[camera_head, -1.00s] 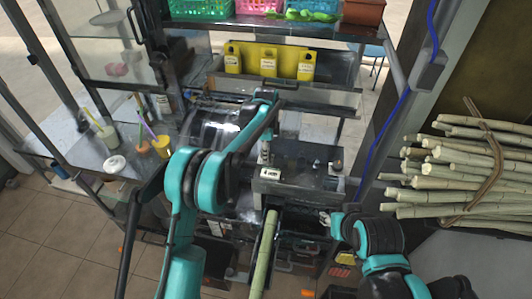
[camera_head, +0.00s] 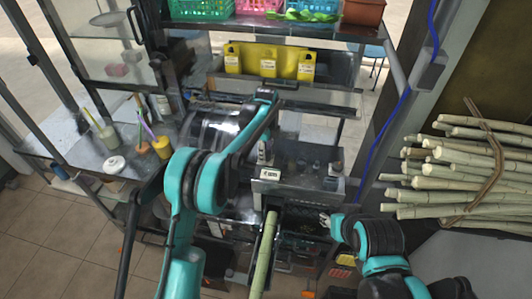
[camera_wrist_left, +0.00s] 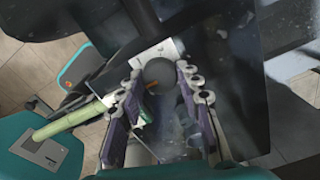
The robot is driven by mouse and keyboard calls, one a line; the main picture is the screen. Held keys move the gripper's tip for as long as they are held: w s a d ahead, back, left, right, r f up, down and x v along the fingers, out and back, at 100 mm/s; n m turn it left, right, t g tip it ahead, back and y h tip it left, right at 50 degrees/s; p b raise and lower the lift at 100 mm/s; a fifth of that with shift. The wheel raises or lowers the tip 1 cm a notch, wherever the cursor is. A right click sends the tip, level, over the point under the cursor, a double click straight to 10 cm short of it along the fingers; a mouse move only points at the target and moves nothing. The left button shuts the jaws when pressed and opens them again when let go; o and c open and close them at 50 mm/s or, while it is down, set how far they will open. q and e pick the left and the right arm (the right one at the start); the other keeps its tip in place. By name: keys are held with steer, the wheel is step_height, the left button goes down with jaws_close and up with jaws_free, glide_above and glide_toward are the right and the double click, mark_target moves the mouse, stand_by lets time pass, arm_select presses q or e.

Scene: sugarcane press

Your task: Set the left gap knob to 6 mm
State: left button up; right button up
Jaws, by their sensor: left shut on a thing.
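The sugarcane press (camera_head: 310,165) stands in the middle of the head view, with a small white label (camera_head: 270,173) on its front. My left gripper (camera_head: 263,152) reaches down onto its top. In the left wrist view, a round grey knob (camera_wrist_left: 158,70) with an orange pointer mark sits between the fingertips of this left gripper (camera_wrist_left: 162,88). The fingers are shut on the knob from both sides. I cannot read any gap scale in either view. My right gripper (camera_head: 326,219) is low at the press's right front; its jaws are too small to judge.
A green cane stalk (camera_head: 264,255) slopes up to the press front. A bundle of canes (camera_head: 465,170) lies at the right. Cups, including a yellow one (camera_head: 162,147), stand on the left counter.

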arm_select(q)
steer(key=o, duration=1.2)
step_height(320, 180, up, 12)
